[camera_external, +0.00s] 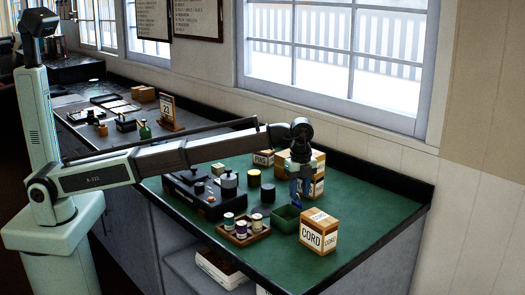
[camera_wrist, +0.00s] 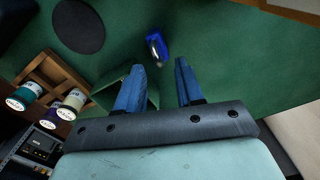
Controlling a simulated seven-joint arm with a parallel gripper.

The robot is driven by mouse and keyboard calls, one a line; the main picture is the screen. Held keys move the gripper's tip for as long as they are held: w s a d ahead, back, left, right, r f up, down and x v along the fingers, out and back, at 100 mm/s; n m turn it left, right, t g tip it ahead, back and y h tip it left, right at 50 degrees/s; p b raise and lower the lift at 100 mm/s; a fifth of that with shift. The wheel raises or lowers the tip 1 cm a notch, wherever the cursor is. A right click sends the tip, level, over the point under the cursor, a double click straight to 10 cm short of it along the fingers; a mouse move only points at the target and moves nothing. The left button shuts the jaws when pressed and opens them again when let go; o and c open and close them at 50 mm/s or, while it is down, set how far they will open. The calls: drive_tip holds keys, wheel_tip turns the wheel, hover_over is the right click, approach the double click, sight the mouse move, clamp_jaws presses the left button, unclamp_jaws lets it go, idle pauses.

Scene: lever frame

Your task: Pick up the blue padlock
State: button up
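The blue padlock (camera_wrist: 156,44) lies on the green mat in the wrist view, with its metal shackle partly showing. My gripper (camera_wrist: 159,65) is open, its two blue fingers apart with nothing between them. The padlock appears just beyond the fingertips, roughly in line with the gap. In the external view my gripper (camera_external: 299,190) points down over the table in front of the cardboard boxes. The padlock cannot be made out clearly there.
A green open bin (camera_external: 286,218) stands close to my gripper, partly behind the left finger in the wrist view. A CORD box (camera_external: 312,236) is at the right front. A wooden tray (camera_external: 243,238) holds several spools. A dark round lid (camera_wrist: 78,26) lies nearby.

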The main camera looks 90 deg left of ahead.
sight(299, 203)
drive_tip(key=shift+f, duration=2.6)
clamp_jaws()
